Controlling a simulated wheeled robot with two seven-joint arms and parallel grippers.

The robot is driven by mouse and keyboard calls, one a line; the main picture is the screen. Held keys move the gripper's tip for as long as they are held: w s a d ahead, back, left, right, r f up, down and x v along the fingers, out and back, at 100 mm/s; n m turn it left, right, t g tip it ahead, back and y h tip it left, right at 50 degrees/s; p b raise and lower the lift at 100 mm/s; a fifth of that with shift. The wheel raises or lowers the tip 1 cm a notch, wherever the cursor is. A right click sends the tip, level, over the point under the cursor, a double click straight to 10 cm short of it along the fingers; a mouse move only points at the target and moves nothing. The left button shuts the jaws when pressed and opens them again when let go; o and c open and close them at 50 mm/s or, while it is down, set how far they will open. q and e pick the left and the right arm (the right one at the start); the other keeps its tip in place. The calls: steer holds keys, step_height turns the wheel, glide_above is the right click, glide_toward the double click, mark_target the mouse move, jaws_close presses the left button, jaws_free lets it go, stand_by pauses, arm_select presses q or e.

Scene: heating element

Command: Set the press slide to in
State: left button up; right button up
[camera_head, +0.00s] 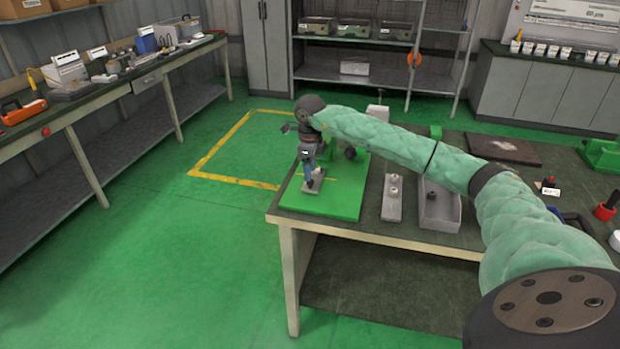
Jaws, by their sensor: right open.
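The green press base (343,202) sits on the near left corner of the workbench. A small grey metal piece (314,187), which looks like the press slide, stands on the front left of this base. My right arm reaches in from the right and its gripper (311,172) points down at the grey piece. The gripper is open; its fingertips are at or just above the piece, and I cannot tell whether they touch it. My wrist and forearm hide much of the press behind. My left gripper is not in view.
On the workbench (425,238), a grey plate with pegs (392,198) and a grey tray (440,207) lie right of the press. A dark flat plate (504,150) lies farther back. A cluttered side bench (95,97) runs along the left. The green floor between is clear.

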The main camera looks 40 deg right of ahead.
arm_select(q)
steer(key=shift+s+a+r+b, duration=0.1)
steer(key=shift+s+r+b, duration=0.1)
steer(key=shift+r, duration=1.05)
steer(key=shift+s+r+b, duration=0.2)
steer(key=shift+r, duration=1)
arm_select(e)
steer(key=shift+r, duration=2)
